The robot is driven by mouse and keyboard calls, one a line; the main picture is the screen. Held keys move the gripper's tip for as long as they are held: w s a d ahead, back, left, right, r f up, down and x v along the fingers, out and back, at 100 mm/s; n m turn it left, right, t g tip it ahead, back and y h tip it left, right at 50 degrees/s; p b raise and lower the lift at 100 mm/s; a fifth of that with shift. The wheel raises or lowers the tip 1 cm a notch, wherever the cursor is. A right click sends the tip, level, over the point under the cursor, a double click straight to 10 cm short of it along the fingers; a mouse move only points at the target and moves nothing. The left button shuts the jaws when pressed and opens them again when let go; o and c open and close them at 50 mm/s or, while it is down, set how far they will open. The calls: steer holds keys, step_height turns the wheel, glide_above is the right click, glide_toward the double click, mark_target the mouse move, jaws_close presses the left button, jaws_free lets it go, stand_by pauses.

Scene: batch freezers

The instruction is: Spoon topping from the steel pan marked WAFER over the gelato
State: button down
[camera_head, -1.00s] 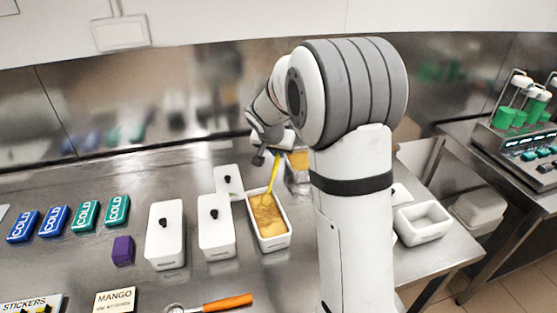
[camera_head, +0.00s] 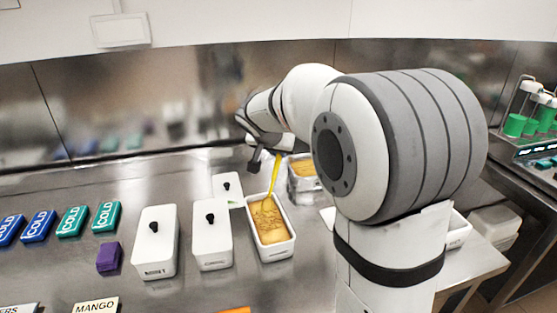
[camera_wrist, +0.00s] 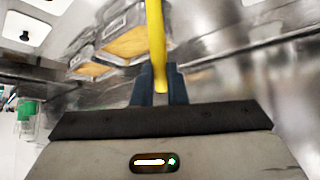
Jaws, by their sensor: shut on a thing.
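A yellow spoon (camera_head: 275,178) is held upright, slightly tilted, in my gripper (camera_head: 267,156). Its lower end lies over the gelato in an open white tub (camera_head: 291,243) in the head view; I cannot tell whether it touches. The gelato (camera_head: 268,222) is orange-yellow with a rough surface. A steel pan (camera_head: 293,186) with golden contents stands just behind the tub, partly hidden by my arm; no WAFER marking is readable. In the wrist view, the fingers (camera_wrist: 157,85) are shut on the yellow handle (camera_wrist: 155,35), and pans with golden contents show beyond.
Lidded white tubs (camera_head: 155,243) and (camera_head: 211,236) stand left of the open tub, with a smaller lidded one (camera_head: 227,186) behind. A purple block (camera_head: 109,257), several COLD packs (camera_head: 72,221) and a MANGO card (camera_head: 96,304) lie farther left. The steel counter between is clear.

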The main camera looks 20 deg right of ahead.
steer(key=shift+s+a+r+t+h+b, duration=0.35)
steer(key=shift+s+t+b, duration=0.2)
steer(key=shift+b, duration=1.95)
steer(key=shift+s+a+r+t+h+b, duration=0.3)
steer(key=shift+s+t+b, duration=0.2)
steer(key=shift+b, duration=2)
steer(key=shift+s+a+r+t+h+b, duration=0.4)
steer(key=shift+s+t+b, duration=0.25)
steer(key=shift+b, duration=2.1)
steer(key=shift+s+a+r+t+h+b, duration=0.3)
steer(key=shift+s+a+t+b, duration=0.4)
steer(key=shift+b, duration=2)
steer(key=shift+s+a+r+t+h+b, duration=0.35)
steer(key=shift+s+b, duration=0.45)
steer(key=shift+b, duration=1.95)
steer(key=shift+f, duration=0.1)
